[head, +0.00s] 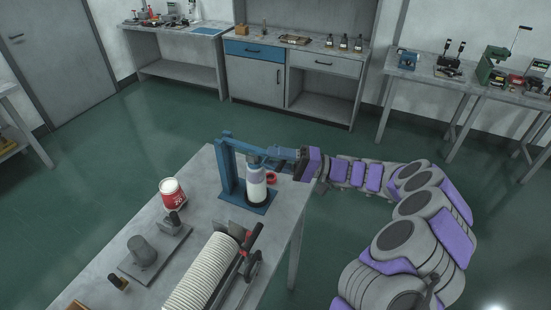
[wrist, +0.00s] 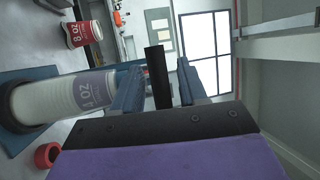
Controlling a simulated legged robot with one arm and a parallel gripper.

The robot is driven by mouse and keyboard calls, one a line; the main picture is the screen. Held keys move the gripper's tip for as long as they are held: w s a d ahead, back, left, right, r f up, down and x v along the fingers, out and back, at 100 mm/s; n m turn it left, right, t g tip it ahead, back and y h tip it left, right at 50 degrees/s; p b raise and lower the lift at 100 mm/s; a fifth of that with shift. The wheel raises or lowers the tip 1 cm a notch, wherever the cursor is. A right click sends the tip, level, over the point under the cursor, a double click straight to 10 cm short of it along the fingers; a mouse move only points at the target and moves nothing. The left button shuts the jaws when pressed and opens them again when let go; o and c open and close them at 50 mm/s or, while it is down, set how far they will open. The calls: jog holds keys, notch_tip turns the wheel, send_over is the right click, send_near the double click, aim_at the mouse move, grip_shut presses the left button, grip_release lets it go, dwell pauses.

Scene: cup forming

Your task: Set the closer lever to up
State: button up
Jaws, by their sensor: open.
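My gripper (head: 284,155) is beside the lever's outer end, reaching in from the right. In the wrist view the two fingers (wrist: 158,85) are apart, with a black bar (wrist: 156,72), seemingly the lever's grip, between them. Contact cannot be told. The cup stack also shows in the wrist view (wrist: 65,97).
A red ring (head: 271,178) lies by the closer. A red and white cup (head: 172,194) stands to its left. A grey fixture (head: 145,252) and a long row of nested white cups (head: 205,275) are nearer. Benches line the far wall, with open floor between.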

jog(key=shift+c, duration=0.2)
jog(key=shift+d, duration=0.1)
grip_shut()
jog(key=shift+r, duration=0.15)
